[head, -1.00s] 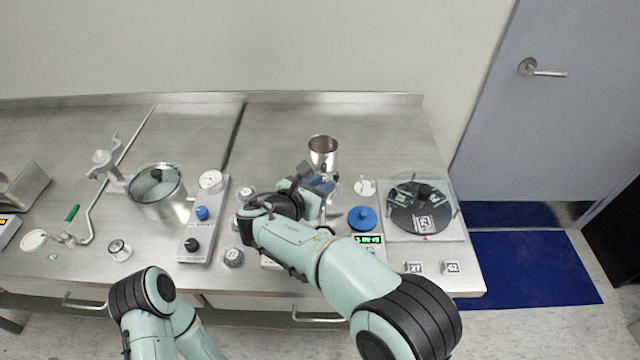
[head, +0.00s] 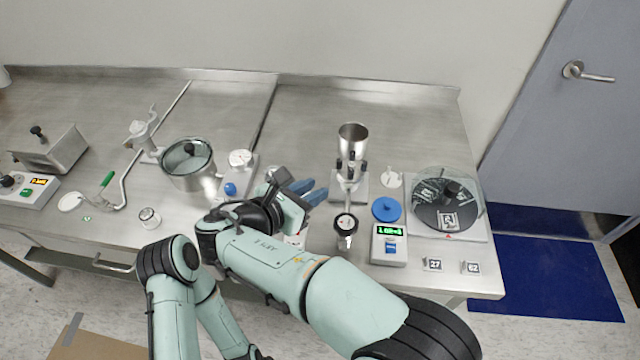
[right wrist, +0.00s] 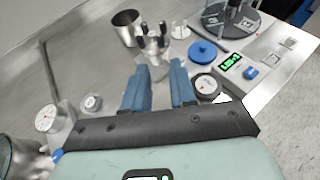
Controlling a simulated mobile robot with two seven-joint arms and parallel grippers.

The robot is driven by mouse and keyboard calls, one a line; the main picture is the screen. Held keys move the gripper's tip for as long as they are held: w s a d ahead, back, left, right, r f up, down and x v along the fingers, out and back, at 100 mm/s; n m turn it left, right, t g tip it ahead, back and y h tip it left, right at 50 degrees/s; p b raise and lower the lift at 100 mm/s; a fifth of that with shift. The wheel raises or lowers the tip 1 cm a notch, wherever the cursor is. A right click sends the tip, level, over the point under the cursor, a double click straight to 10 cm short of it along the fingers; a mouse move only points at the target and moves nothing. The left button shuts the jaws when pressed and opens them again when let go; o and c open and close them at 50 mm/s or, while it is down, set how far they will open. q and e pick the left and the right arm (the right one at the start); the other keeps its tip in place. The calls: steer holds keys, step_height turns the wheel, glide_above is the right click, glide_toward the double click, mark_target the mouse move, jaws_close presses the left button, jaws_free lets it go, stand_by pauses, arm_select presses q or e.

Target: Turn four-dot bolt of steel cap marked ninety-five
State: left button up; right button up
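A steel fixture (head: 348,178) with several black-tipped upright bolts stands in front of a steel cup (head: 353,140). It also shows in the right wrist view (right wrist: 153,42), beyond my fingertips. I cannot read a ninety-five or dots on it. A small steel cap-like piece (right wrist: 91,103) lies left of my fingers in the right wrist view; its marking is unreadable. My right gripper (head: 312,188) is left of the fixture, above the table. In its wrist view the blue fingers (right wrist: 159,67) are apart with nothing between them. My left gripper is out of view; only its arm shows.
A clear-covered rotor (head: 446,205) is farther right. A lidded pot (head: 188,161) is left. The back of the table is clear.

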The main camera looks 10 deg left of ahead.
steer(key=shift+o, duration=0.3)
steer(key=shift+o, duration=1.2)
steer(key=n+t+y+b, duration=0.2)
steer(key=n+y+b, duration=0.3)
steer(key=y+b, duration=0.1)
glide_toward(351, 171)
steer(key=v, duration=0.4)
steer(key=shift+d, duration=0.2)
steer(key=shift+s+d+n+y, duration=0.1)
steer(key=shift+d+n+y, duration=0.1)
steer(key=shift+n+y, duration=0.35)
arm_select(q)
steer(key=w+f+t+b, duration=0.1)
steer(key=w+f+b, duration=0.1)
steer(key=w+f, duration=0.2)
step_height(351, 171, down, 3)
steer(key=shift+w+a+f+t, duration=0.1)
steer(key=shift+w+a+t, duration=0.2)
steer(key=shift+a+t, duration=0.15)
arm_select(e)
steer(key=x, duration=1.3)
steer(key=shift+d, duration=0.15)
